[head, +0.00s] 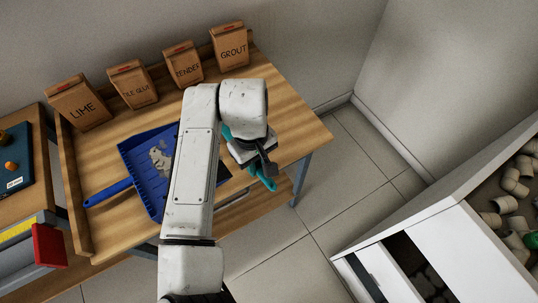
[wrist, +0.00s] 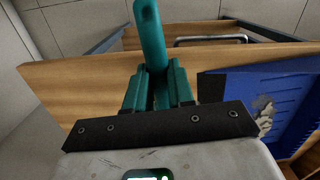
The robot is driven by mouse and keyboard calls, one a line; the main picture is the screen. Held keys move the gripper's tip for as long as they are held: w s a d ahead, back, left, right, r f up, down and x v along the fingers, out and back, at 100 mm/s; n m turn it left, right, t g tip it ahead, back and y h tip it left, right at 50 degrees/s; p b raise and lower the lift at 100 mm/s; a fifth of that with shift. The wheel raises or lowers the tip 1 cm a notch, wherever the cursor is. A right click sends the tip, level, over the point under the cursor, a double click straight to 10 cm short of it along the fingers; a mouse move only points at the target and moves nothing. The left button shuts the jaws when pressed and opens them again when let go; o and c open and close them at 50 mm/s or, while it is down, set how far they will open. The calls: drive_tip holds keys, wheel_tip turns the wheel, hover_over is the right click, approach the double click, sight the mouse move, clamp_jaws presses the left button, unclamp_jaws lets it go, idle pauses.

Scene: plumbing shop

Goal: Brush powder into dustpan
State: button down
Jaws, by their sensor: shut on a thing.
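A blue dustpan (head: 148,192) lies on the wooden workbench, its handle pointing left; its blue side also shows at the right of the wrist view (wrist: 290,85). Pale grey powder (head: 160,158) lies in the pan, and a patch of it shows in the wrist view (wrist: 264,112). My gripper (wrist: 155,82) is shut on a teal handle (wrist: 150,35), likely the brush's. In the head view the handle's teal end (head: 268,183) shows at the bench's front right, right of the dustpan. The bristles cannot be made out. My arm hides the pan's right side.
Boxes marked LIME (head: 80,103), TILE GLUE (head: 133,85), RENDER (head: 183,68) and GROUT (head: 230,48) stand along the bench's back. A dark flat patch (head: 222,173) lies beside the pan. The bench's right end is clear. A white bin unit (head: 440,230) with pipe fittings stands right.

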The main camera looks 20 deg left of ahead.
drive_tip(key=s+a+b, duration=0.3)
drive_tip(key=a, duration=0.1)
drive_tip(key=shift+s+a+f+b, duration=0.1)
drive_tip(key=shift+f+b, duration=0.15)
drive_tip(key=shift+b, duration=0.05)
drive_tip(key=s+a+p, duration=0.1)
drive_tip(key=s+a, duration=0.1)
drive_tip(key=s+a+p, duration=0.1)
drive_tip(key=s, duration=0.2)
drive_tip(key=s+a+r+p, duration=0.1)
drive_tip(key=s+a+p, duration=0.1)
drive_tip(key=s, duration=0.1)
drive_tip(key=shift+a+r, duration=0.1)
drive_tip(key=shift+a, duration=0.25)
drive_tip(key=w+d+r+p, duration=0.3)
drive_tip(key=r+p, duration=0.5)
drive_tip(key=p, duration=0.3)
drive_tip(key=shift+w+r, duration=0.4)
drive_tip(key=shift+w, duration=0.45)
drive_tip(key=shift+d, duration=0.1)
